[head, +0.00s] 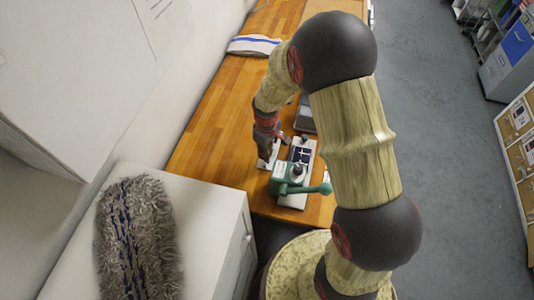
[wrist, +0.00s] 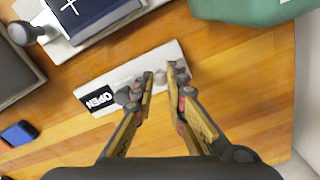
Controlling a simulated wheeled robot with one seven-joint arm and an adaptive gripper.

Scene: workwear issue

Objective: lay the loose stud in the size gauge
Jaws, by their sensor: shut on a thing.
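In the wrist view my gripper (wrist: 163,75) is shut on a small grey piece (wrist: 160,78), which looks like the stud and is mostly hidden between the fingertips. The fingertips are over the right part of a pale flat plate (wrist: 131,80) with a black "OPEN" label (wrist: 99,98). The plate may be the size gauge. I cannot tell whether the stud touches it. In the head view my gripper (head: 268,155) is low over the bench, left of the green press (head: 290,184).
A grey tray (wrist: 14,68) and a small blue object (wrist: 18,133) lie on the wooden bench (head: 205,130). A shaggy grey mop head (head: 140,240) lies on the white cabinet.

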